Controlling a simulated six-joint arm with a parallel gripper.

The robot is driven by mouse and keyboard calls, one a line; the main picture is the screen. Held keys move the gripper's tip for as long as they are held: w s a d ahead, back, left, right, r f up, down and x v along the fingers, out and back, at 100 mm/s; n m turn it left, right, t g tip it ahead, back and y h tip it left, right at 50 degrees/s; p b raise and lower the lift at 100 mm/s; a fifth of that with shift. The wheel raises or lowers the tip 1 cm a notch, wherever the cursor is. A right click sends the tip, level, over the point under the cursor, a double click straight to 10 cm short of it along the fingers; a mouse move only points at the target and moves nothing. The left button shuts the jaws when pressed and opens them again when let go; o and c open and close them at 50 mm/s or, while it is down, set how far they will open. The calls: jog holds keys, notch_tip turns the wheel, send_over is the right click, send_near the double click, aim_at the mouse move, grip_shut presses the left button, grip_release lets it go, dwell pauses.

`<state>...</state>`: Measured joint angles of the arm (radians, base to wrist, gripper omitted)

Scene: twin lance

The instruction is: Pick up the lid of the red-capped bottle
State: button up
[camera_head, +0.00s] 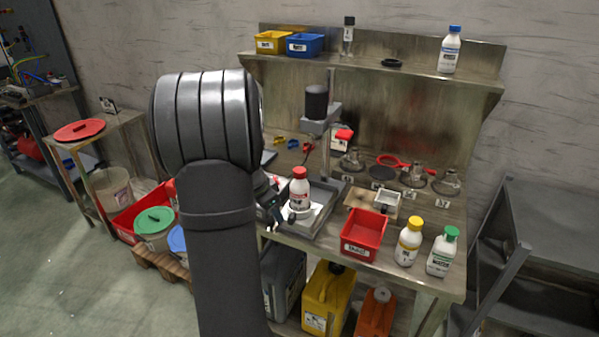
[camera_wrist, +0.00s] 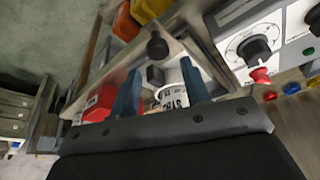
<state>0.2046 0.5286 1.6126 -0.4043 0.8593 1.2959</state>
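The red-capped bottle (camera_head: 299,193) is white with a label and stands upright in a grey tray on the workbench. Its red lid (camera_head: 299,172) is on top. My gripper (camera_head: 273,212) is just left of the bottle in the head view, lower than the lid, partly hidden by my arm. In the wrist view my gripper (camera_wrist: 160,82) has its two blue fingers apart. A white lettered object (camera_wrist: 173,97) shows beyond and between them; I cannot tell whether it is this bottle. No red lid is seen between the fingers.
A red bin (camera_head: 363,236), a yellow-capped bottle (camera_head: 409,242) and a green-capped bottle (camera_head: 442,252) stand right of the tray. A post stand (camera_head: 318,118) rises behind the red-capped bottle. A control panel (camera_wrist: 270,45) fills the wrist view's upper right.

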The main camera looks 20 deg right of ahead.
jog(key=shift+o, duration=1.2)
jog(key=shift+r, duration=0.15)
jog(key=n, duration=0.1)
send_near(299, 170)
jog(key=s+a+f, duration=0.1)
jog(key=a+f, duration=0.3)
jog(key=f, duration=0.2)
notch_tip(299, 170, up, 14)
jog(key=s+d+n+t, duration=0.1)
jog(key=s+n+t, duration=0.1)
jog(key=shift+n+g, duration=0.3)
jog(key=x, duration=1.7)
jog(key=shift+s+f, duration=0.1)
jog(key=c, duration=1)
